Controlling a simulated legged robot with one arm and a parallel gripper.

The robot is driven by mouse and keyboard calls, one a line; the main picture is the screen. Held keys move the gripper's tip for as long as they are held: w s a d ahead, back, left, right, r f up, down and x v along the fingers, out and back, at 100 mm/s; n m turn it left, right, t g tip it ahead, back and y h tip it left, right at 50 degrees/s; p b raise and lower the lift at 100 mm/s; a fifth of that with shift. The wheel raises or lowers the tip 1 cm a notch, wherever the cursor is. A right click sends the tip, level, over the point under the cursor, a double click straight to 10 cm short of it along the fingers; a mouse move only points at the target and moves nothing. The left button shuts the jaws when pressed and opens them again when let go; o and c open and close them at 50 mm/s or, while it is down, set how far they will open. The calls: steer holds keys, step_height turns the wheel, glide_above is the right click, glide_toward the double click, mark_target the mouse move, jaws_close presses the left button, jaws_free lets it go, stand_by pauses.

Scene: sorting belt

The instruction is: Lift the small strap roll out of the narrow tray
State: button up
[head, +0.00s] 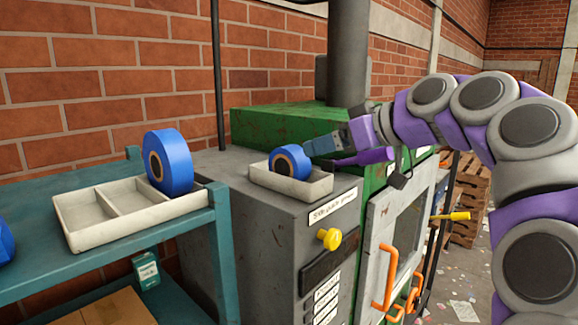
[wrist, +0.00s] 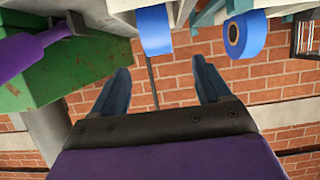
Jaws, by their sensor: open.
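The small strap roll (head: 288,162) is blue with a dark core and stands upright in the narrow tray (head: 300,190), a pale tray on top of the grey cabinet. In the wrist view the small roll (wrist: 154,30) is at the top centre, beyond the fingertips, partly cut by the frame edge. My gripper (head: 312,147) is just right of the roll in the head view, at about the height of its top. In the wrist view my gripper (wrist: 163,78) has its two fingers apart with nothing between them. Whether a finger touches the roll is unclear.
A larger blue roll (head: 168,163) stands in a pale divided tray (head: 95,240) on the teal shelf (head: 40,284) at left. A green machine (head: 280,120) and dark post (head: 347,55) stand behind. A yellow knob (head: 329,238) and orange handle (head: 385,285) project in front.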

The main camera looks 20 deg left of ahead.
mark_target(295, 149)
steer(key=x, duration=0.6)
steer(key=shift+a, duration=0.15)
steer(key=shift+w+a+p, duration=0.25)
steer(key=shift+a+p, duration=0.1)
steer(key=shift+p, duration=0.05)
steer(key=x, duration=0.4)
steer(key=shift+w+a+r+p, duration=0.1)
steer(key=shift+w+a+p, duration=0.05)
steer(key=shift+w+p, duration=0.2)
steer(key=shift+a, duration=0.25)
steer(key=shift+d, duration=0.35)
steer(key=c, duration=0.6)
steer(key=shift+s+a, duration=0.1)
steer(key=shift+a, duration=0.05)
jaws_close()
steer(key=shift+r, duration=0.1)
